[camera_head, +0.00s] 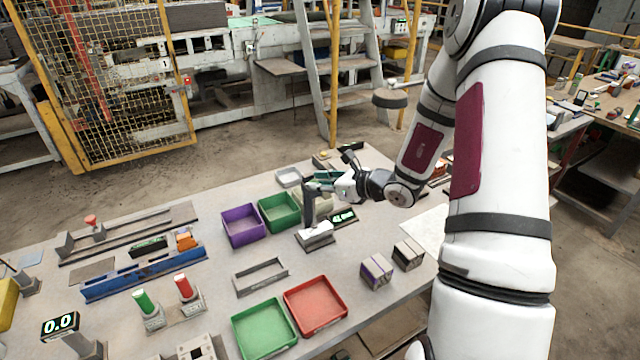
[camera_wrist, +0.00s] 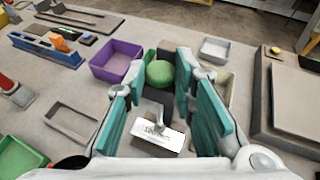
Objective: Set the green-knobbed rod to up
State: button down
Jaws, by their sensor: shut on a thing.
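The green knob (camera_wrist: 160,73) shows in the wrist view between the teal finger pads of my gripper (camera_wrist: 163,88). My gripper is shut on this knob. In the head view my gripper (camera_head: 322,187) is at the top of a dark upright part (camera_head: 308,206) that stands on a white base (camera_head: 316,233). The knob itself is hidden or too small to make out there. The white base also shows in the wrist view (camera_wrist: 158,138), below the knob. The rod's exact tilt is hard to tell.
A purple bin (camera_head: 242,226) and a green bin (camera_head: 280,211) stand close on the left. Green (camera_head: 142,301) and red (camera_head: 184,287) handles stand front left. A red tray (camera_head: 315,306) is in front.

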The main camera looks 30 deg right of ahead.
notch_tip(320, 180, up, 6)
jog(key=p, duration=0.1)
jog(key=shift+r, duration=0.15)
jog(key=c, duration=1.4)
grip_release()
jog(key=shift+o, duration=0.2)
jog(key=v, duration=1.2)
